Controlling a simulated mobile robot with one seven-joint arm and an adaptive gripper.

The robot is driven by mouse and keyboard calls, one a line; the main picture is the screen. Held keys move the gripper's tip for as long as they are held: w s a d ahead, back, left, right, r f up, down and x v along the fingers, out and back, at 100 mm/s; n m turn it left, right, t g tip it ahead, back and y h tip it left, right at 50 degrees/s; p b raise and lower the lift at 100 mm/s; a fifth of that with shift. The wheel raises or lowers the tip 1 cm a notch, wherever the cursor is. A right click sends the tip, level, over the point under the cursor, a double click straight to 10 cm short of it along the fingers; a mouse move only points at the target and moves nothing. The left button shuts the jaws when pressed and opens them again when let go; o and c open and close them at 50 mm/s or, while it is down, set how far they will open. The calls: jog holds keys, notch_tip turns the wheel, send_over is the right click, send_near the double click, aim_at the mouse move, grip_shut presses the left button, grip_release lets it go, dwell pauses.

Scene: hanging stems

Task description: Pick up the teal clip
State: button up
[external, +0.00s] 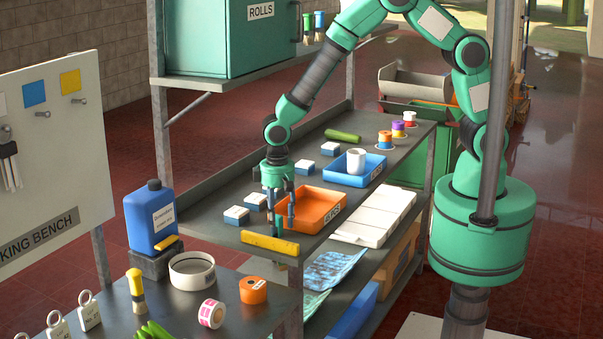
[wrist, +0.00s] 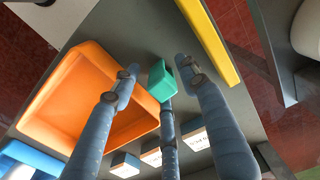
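The teal clip (wrist: 157,80) lies on the dark bench top, between the orange tray (wrist: 38,112) and a yellow bar (wrist: 210,40). My gripper (wrist: 163,82) points down over it with its fingers spread, one to the left, one to the right and one on the near side. The near finger overlaps the clip's lower edge in the wrist view; I cannot tell whether it touches. In the external view the clip (external: 279,229) is small and partly hidden by my gripper (external: 281,217).
The orange tray (external: 312,202) stands close beside my fingers. The yellow bar (external: 270,243) lies along the near bench edge. Several blue-and-white boxes (external: 236,215) stand on the left and behind. A blue tray (external: 375,170) holds a white cup (external: 356,161).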

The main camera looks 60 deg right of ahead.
aim_at(279, 216)
jog(key=c, duration=0.8)
jog(key=shift+o, duration=0.2)
jog(key=shift+r, duration=0.1)
jog(key=shift+r, duration=0.85)
jog(key=shift+s+d+r, duration=0.1)
jog(key=shift+s+r, duration=0.05)
jog(key=shift+r, duration=0.8)
jog(key=s+d+r+p, duration=0.1)
jog(key=s+d, duration=0.7)
jog(key=s, duration=0.5)
jog(key=shift+s+d, duration=0.15)
jog(key=shift+r, duration=0.1)
